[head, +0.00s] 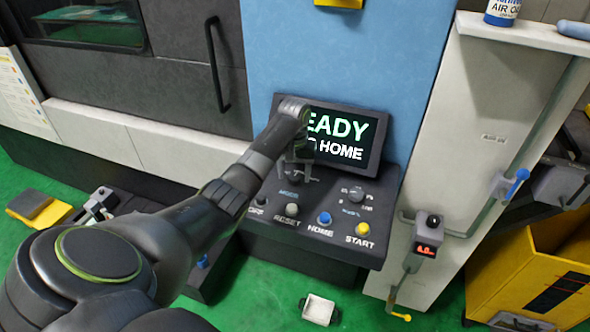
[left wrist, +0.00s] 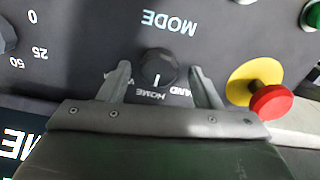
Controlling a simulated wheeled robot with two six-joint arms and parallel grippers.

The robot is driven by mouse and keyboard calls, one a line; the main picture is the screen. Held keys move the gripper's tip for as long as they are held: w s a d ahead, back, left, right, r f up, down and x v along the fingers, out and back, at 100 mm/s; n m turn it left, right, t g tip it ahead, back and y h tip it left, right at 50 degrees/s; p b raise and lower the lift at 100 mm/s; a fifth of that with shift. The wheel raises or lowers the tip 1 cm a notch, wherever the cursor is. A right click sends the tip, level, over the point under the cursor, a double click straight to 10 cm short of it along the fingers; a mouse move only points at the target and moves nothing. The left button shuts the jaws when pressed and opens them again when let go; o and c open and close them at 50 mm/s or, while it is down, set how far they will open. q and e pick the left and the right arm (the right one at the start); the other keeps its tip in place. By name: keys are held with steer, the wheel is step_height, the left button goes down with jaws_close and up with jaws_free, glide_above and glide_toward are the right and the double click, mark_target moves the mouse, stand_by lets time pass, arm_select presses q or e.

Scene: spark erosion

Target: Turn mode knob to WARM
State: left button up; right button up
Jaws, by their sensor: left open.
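The black mode knob (left wrist: 158,67) sits on the dark control panel below the upside-down word MODE in the left wrist view. Its white pointer line points at HOME. The label on the right reads partly as HAND; the label on the left is mostly covered by a finger and cannot be read. My left gripper (left wrist: 160,72) is open, with one finger on each side of the knob; I cannot tell whether they touch it. In the head view my left gripper (head: 297,168) is over the panel's upper left and largely hides the knob. My right gripper is not in view.
A red stop button (left wrist: 271,101) on a yellow collar is close beside the right finger. A numbered dial (head: 356,194) stands to the right on the panel. Below are RESET (head: 292,209), HOME (head: 324,217) and START (head: 363,229) buttons. A screen (head: 375,125) rises behind.

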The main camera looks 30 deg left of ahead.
arm_select(q)
steer(key=shift+f, duration=0.2)
steer(key=shift+d+r, duration=0.1)
steer(key=shift+d, duration=0.05)
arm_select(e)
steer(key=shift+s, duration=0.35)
arm_select(q)
steer(key=shift+s, duration=0.1)
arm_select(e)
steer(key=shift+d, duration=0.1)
arm_select(q)
steer(key=shift+c, duration=1.3)
steer(key=c, duration=0.7)
steer(key=shift+c, duration=0.2)
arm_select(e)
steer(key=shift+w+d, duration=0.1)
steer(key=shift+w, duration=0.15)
